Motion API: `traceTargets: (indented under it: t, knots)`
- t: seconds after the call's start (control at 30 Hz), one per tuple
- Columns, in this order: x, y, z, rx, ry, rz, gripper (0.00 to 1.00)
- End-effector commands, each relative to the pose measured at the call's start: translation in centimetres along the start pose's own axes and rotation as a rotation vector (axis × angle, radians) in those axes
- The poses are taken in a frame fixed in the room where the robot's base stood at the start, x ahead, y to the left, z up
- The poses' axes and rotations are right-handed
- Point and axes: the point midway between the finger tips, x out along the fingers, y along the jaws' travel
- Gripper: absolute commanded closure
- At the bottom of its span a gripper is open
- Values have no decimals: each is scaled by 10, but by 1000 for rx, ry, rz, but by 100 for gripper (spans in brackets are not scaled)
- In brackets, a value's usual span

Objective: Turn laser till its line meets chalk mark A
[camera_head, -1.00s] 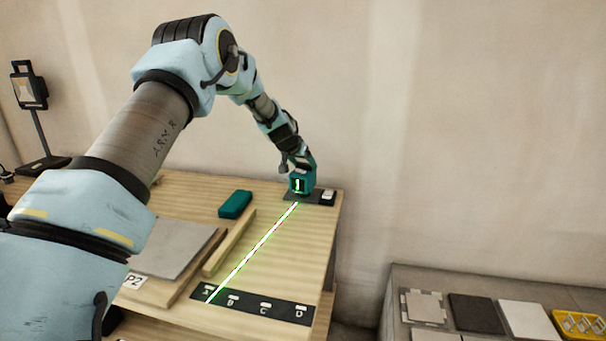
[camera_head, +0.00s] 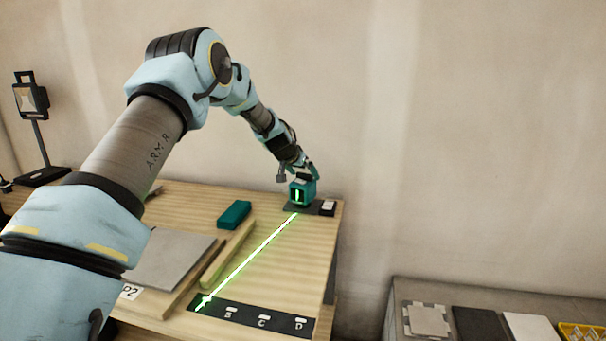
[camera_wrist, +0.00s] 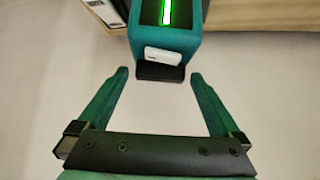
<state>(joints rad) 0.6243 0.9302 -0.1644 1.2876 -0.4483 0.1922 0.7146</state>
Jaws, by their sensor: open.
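The laser (camera_head: 302,192) is a small teal box with a glowing green window, on a dark plate at the table's far right corner. Its green line (camera_head: 250,250) runs down-left over the wood to the left end of the black strip (camera_head: 247,317). Marks B (camera_head: 230,311), C (camera_head: 263,321) and D (camera_head: 300,322) show clear of the line. The line lies over the strip's A end, and its glow hides the letter A. My gripper (camera_wrist: 159,75) is open, with the laser (camera_wrist: 165,45) just beyond its fingertips and not between them.
A teal block (camera_head: 234,214) and a wooden strip (camera_head: 228,253) lie left of the line, beside a grey tile (camera_head: 172,258). A lower bench (camera_head: 395,290) with tiles is at right.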

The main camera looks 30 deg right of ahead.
Motion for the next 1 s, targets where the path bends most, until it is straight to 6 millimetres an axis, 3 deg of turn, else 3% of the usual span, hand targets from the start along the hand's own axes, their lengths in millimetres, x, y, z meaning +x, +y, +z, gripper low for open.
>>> traceTargets:
  t: [0.17,0.63,0.8,1.0]
  knots:
    - [-12,-1,0,-1,2,-1,0]
    - [-91,-1,0,1,3,-2,0]
    - [-105,0,0,0,1,0,0]
    - [-108,0,0,-1,-1,0,0]
